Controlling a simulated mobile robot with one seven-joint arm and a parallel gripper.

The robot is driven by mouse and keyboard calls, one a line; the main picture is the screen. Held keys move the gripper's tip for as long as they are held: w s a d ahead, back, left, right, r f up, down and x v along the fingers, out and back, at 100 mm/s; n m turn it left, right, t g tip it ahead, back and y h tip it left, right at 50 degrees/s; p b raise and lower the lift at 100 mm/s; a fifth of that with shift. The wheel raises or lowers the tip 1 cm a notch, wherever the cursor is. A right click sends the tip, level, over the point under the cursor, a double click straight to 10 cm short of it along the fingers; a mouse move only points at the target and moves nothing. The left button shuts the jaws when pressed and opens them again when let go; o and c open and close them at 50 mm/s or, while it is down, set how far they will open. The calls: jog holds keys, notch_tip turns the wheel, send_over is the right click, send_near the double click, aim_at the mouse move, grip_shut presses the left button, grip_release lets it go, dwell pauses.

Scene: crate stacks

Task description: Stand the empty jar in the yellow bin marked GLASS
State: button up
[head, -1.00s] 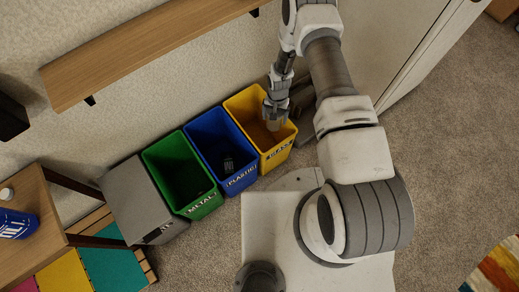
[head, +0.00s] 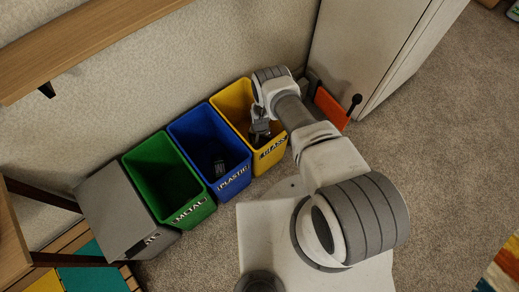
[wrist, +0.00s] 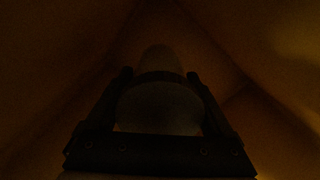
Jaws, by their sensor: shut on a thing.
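The yellow bin (head: 232,98) marked GLASS stands at the right end of the bin row in the head view. My gripper (head: 260,133) reaches down inside it, with the arm covering part of the opening. In the dark wrist view my gripper (wrist: 160,76) is shut on the jar (wrist: 158,112), a pale rounded shape between the two fingers. The bin's dim walls (wrist: 240,50) surround it. The jar is hidden in the head view. I cannot tell whether its base touches the bin floor.
The blue PLASTIC bin (head: 192,127) holds a small grey item (head: 219,168). The green METAL bin (head: 150,160) and a grey box (head: 110,205) stand farther left. A wooden shelf (head: 90,40) is above. A white cabinet (head: 365,50) and an orange object (head: 331,108) are to the right.

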aim_at(260, 147)
jog(key=shift+f+b, duration=1.2)
jog(key=shift+f, duration=1.6)
jog(key=shift+f, duration=0.1)
jog(key=o, duration=1.3)
jog(key=shift+f, duration=0.1)
